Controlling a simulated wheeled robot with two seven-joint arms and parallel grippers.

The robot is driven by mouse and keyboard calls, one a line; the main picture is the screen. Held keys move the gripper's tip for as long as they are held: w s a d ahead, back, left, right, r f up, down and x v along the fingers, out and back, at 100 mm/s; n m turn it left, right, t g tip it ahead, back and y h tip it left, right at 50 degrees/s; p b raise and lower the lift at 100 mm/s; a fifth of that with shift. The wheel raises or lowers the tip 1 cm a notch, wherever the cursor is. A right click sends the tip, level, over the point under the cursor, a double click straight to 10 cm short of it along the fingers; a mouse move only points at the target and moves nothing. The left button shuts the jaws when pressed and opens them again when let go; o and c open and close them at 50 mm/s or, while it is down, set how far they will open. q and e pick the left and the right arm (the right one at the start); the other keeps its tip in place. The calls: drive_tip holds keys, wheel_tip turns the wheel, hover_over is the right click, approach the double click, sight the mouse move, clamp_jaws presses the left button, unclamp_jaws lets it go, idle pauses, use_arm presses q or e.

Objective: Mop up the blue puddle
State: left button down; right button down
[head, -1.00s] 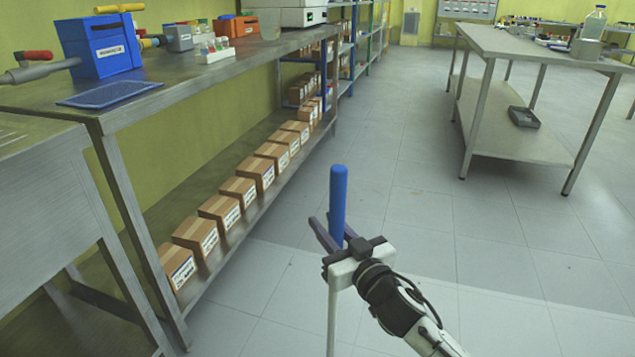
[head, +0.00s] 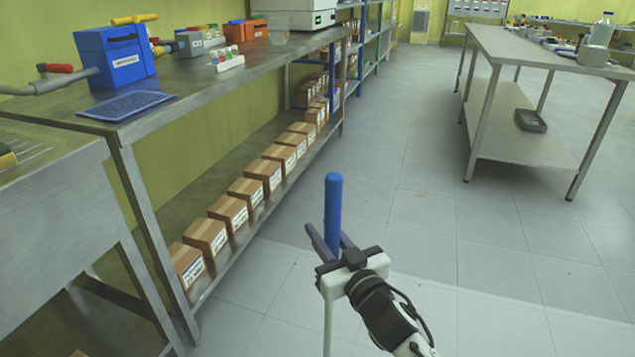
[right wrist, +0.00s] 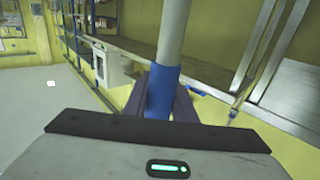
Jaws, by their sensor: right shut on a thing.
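My right gripper (head: 335,250) is shut on the blue grip (head: 333,205) of an upright pole, which looks like a mop handle. Its white shaft (head: 328,325) runs down out of the head view, so its lower end is hidden. The right wrist view shows the blue grip (right wrist: 159,92) between the fingers, with the pale shaft (right wrist: 171,35) beyond it. No blue puddle shows in these frames. My left gripper is not in view.
A long metal bench (head: 215,92) runs along the left wall, with cartons (head: 228,212) on its low shelf. A blue box (head: 112,60) and a blue mat (head: 128,104) lie on top. Another metal table (head: 540,55) stands at right. Open tiled floor (head: 420,180) lies between.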

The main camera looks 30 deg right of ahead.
drive_tip(key=shift+r+p, duration=1.05)
drive_tip(key=shift+r, duration=0.55)
